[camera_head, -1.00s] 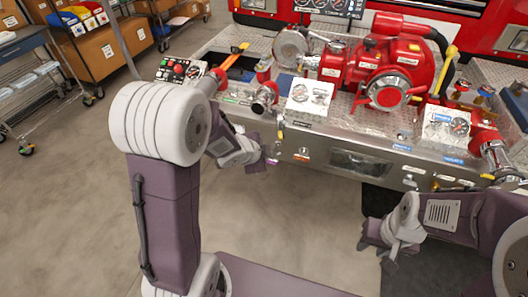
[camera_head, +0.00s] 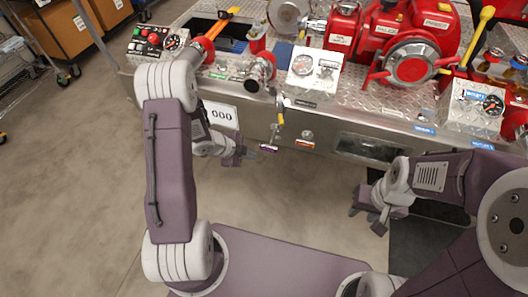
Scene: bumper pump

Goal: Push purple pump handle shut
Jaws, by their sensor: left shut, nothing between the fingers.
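The purple pump handle (camera_head: 268,149) is a small purple-tipped pull at the front face of the metal bumper (camera_head: 330,118), below the gauge box. It stands out from the panel on a short rod. My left gripper (camera_head: 247,156) is shut and empty, just left of the purple handle. Whether its fingertips touch the handle cannot be told. My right gripper (camera_head: 364,212) hangs lower right, away from the handle in front of the bumper. Its fingers look apart, with nothing between them.
A yellow-topped lever (camera_head: 281,118) hangs above the purple handle, and a red pump (camera_head: 408,60) sits on the bumper. A gauge box (camera_head: 313,72) stands left of the pump. A plate marked 000 (camera_head: 221,115) is behind my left arm. The floor below is clear.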

